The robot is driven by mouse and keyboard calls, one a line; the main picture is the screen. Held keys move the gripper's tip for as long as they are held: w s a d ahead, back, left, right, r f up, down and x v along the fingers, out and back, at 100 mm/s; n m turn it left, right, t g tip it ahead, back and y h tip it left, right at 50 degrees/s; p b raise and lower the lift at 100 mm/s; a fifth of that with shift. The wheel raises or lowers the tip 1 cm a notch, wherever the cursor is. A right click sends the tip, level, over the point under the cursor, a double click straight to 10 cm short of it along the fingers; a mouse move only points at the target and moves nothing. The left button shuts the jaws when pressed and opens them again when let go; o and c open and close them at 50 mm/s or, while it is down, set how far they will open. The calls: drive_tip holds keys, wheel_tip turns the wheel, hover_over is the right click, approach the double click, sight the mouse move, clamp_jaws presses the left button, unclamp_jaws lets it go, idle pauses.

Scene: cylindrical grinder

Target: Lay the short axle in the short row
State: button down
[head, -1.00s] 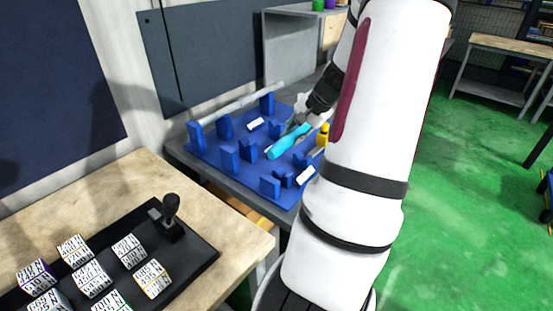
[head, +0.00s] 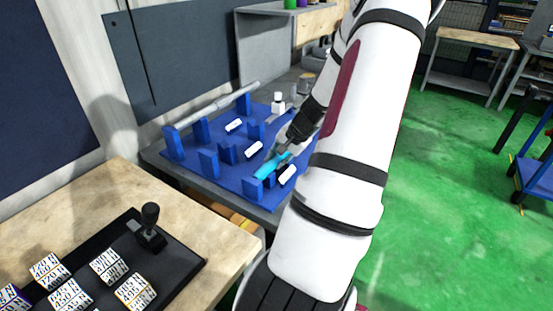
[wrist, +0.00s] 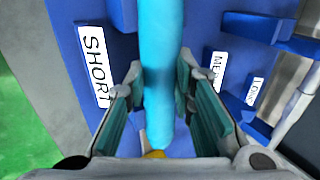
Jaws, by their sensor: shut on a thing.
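A cyan axle (head: 268,168) is held in my gripper (head: 288,148). In the wrist view the axle (wrist: 162,55) runs between the two fingers of my gripper (wrist: 158,85), which are shut on it. The blue rack (head: 195,170) has upright posts and white row labels. The SHORT label (wrist: 97,65) lies just left of the axle in the wrist view and near the rack's front right edge in the head view (head: 287,173). The axle appears over the posts near this row; whether it touches them I cannot tell. My arm hides the rack's right end.
A long grey shaft (head: 215,105) rests on posts at the rack's back left. The other posts, such as a front left one (head: 208,163), stand close by. A wooden table (head: 190,245) with a black tray and printed cubes is in front. Green floor lies right.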

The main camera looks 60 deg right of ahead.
drive_tip(key=shift+f, duration=0.2)
drive_tip(key=c, duration=1.4)
unclamp_jaws()
drive_tip(key=shift+o, duration=0.2)
drive_tip(key=shift+r, duration=0.1)
drive_tip(key=shift+r, duration=0.2)
drive_tip(key=p+v, duration=0.1)
drive_tip(key=v, duration=1.1)
